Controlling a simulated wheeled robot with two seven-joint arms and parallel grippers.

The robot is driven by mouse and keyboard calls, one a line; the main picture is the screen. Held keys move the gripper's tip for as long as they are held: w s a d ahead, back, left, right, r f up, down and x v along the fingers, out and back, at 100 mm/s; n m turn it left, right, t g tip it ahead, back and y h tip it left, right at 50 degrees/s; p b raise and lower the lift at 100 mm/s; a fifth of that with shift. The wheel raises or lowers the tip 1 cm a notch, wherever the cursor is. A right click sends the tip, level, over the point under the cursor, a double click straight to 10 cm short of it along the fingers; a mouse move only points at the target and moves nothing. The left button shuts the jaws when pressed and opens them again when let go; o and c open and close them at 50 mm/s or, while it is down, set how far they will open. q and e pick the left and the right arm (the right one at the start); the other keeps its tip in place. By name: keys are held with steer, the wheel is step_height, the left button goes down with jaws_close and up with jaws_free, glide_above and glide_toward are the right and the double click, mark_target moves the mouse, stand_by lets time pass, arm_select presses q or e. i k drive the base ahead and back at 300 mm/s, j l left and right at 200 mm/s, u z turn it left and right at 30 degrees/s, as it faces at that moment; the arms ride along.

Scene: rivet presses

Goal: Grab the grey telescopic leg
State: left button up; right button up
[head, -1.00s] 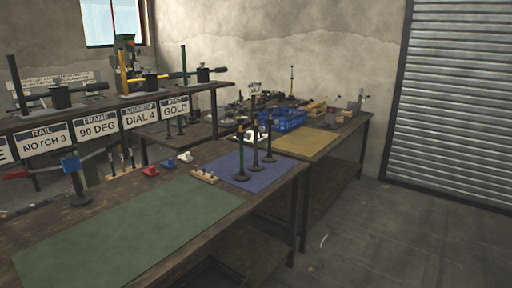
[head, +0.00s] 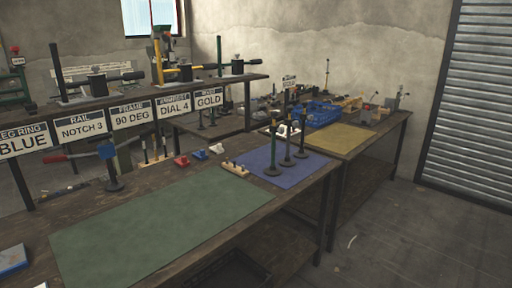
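Three upright dark telescopic legs with round feet stand on the blue mat (head: 261,177): a front-left leg (head: 272,150), a middle leg (head: 287,145) and a back-right leg (head: 302,137). Small coloured bands near their tops are too small to read surely. Another dark upright stand with a blue head (head: 107,152) is at the left of the near bench. I cannot tell which of these is the grey leg. Neither of my grippers is in view.
A green mat (head: 165,230) lies bare on the near bench (head: 50,207). Red, blue and white small blocks and a wooden peg block (head: 235,169) sit behind it. Signs hang from the shelf, including a LEG RING BLUE sign (head: 24,138). A blue crate (head: 322,115) and yellow mat (head: 341,139) are farther back.

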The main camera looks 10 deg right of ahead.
mark_target(286, 162)
steer(key=i+l+u, duration=0.25)
steer(key=l+u, duration=0.25)
steer(key=l, duration=0.15)
steer(key=i+l+u, duration=0.45)
steer(key=l, duration=0.85)
steer(key=l+u, duration=0.15)
steer(key=l, duration=1.55)
steer(key=i+l, duration=0.15)
steer(key=l, duration=1.2)
steer(key=i+u, duration=0.05)
